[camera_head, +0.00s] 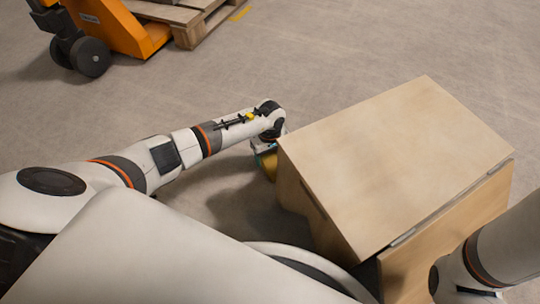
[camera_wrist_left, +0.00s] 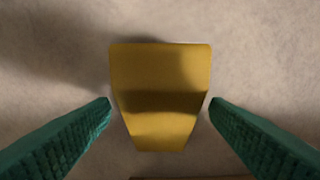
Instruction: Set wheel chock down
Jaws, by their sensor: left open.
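The yellow wheel chock (camera_wrist_left: 160,72) lies in the middle of the left wrist view, over the grey floor, with a shadow to its upper left. In the head view only a small part of the chock (camera_head: 269,165) shows, beside the left side of the wooden box. My left gripper (camera_wrist_left: 160,103) is open, its teal fingers on either side of the chock with a narrow gap at each tip. In the head view the left gripper (camera_head: 263,148) points down at the chock and is mostly hidden by its own wrist. My right gripper is out of view.
A wooden box (camera_head: 395,150) with a large sloped top stands close to the right of my left gripper. An orange pallet truck (camera_head: 118,27) and a wooden pallet (camera_head: 190,18) stand at the upper left. The floor between them is clear.

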